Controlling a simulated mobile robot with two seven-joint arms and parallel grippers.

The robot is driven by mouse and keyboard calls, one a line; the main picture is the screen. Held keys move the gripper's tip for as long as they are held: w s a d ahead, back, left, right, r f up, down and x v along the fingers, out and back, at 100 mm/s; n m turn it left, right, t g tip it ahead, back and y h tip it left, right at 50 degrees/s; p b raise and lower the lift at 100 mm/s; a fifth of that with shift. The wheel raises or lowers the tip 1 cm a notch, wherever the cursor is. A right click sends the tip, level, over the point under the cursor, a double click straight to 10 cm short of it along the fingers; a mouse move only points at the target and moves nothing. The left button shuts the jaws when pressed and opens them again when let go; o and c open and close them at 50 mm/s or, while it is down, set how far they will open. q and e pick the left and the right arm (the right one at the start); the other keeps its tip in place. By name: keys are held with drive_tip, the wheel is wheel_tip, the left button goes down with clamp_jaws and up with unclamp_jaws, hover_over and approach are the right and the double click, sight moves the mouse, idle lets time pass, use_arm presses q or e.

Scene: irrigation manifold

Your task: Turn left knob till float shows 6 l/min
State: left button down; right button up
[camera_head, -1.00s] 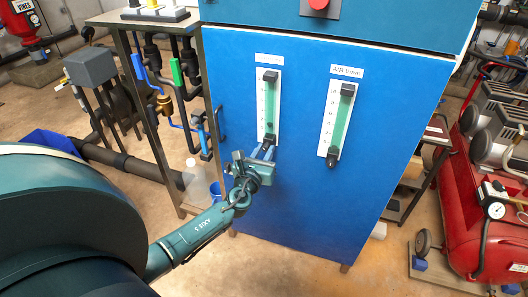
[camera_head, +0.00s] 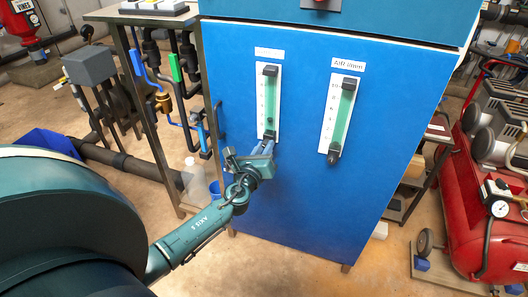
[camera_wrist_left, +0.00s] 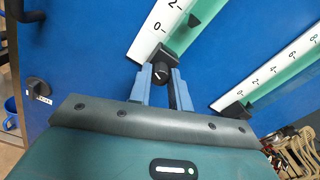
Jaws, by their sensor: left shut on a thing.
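The left flow meter (camera_head: 270,103) is a white scale plate with a green tube on the blue cabinet. Its dark knob (camera_wrist_left: 160,72) sits at the bottom end, between the blue-grey fingers of my left gripper (camera_wrist_left: 161,82). The gripper is shut on the knob. In the head view my left gripper (camera_head: 264,150) partly hides the knob. A small dark float (camera_wrist_left: 193,19) shows low in the tube, roughly level with the 2 mark in the wrist view, seen at a slant. My right gripper is in neither view.
The right flow meter (camera_head: 341,118), labelled for air, stands beside it with its own knob (camera_head: 333,158). A handle (camera_head: 219,120) is at the cabinet's left edge. A pipe rack (camera_head: 165,100) is at left and a red compressor (camera_head: 475,215) at right.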

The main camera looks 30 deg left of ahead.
use_arm(q)
drive_tip(key=n+b, duration=0.3)
drive_tip(key=n, duration=1.2)
drive_tip(key=shift+n, duration=0.4)
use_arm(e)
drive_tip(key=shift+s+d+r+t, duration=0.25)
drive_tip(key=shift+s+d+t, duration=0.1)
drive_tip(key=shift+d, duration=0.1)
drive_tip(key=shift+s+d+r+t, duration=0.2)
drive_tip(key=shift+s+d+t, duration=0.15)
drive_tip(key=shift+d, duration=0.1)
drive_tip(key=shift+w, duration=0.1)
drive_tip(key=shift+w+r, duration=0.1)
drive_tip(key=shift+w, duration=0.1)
use_arm(q)
drive_tip(key=c, duration=1.3)
unclamp_jaws()
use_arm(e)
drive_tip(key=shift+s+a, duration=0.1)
